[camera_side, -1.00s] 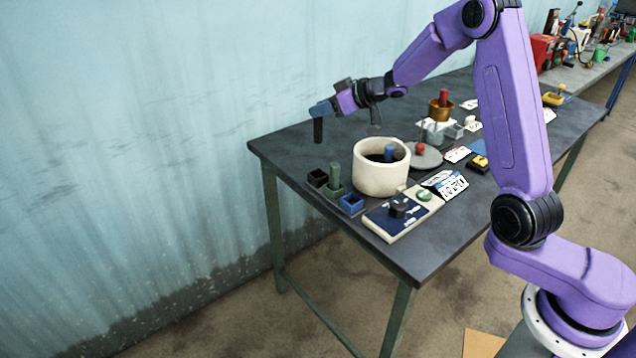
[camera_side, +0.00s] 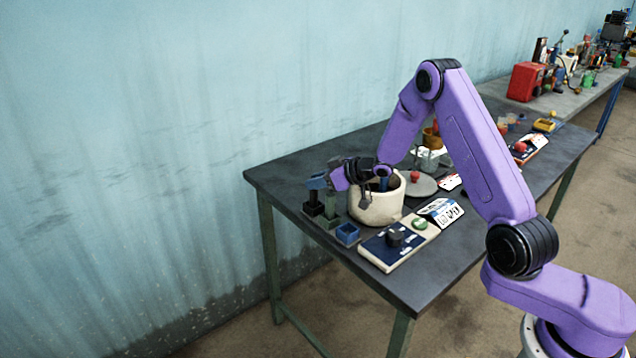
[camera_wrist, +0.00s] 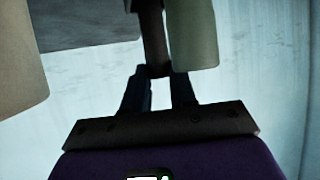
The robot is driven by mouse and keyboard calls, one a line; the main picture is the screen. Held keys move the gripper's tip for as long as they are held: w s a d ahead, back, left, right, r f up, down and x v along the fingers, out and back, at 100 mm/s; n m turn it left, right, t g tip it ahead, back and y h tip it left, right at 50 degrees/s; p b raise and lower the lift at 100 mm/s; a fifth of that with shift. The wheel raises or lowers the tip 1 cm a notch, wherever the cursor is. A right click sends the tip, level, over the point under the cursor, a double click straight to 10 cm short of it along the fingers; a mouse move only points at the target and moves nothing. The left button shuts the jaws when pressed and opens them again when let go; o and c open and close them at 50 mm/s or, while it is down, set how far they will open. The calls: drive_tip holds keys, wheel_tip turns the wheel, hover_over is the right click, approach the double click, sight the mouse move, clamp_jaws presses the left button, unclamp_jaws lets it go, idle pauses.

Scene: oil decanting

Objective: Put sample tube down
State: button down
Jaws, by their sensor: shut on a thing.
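My gripper (camera_side: 316,182) is shut on a dark sample tube (camera_side: 313,197), held upright at the black square holder (camera_side: 312,209). The tube's lower end meets the holder in the side view; I cannot tell how deep it sits or whether it touches the bottom. In the wrist view the dark tube (camera_wrist: 154,42) stands between my fingertips (camera_wrist: 158,76). A green tube (camera_side: 331,204) stands upright in the green holder (camera_side: 330,222) right beside it; it also shows in the wrist view (camera_wrist: 191,35). The blue square holder (camera_side: 347,234) looks empty.
A cream pot (camera_side: 376,208) stands close to my gripper, with a blue-topped tube in it partly hidden by my wrist. A control panel with a black knob (camera_side: 394,237) lies in front. A grey disc with a red knob (camera_side: 415,177) is behind. The table's left corner is clear.

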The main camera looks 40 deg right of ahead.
drive_tip(key=shift+f, duration=0.2)
drive_tip(key=shift+f, duration=0.15)
drive_tip(key=c, duration=0.9)
unclamp_jaws()
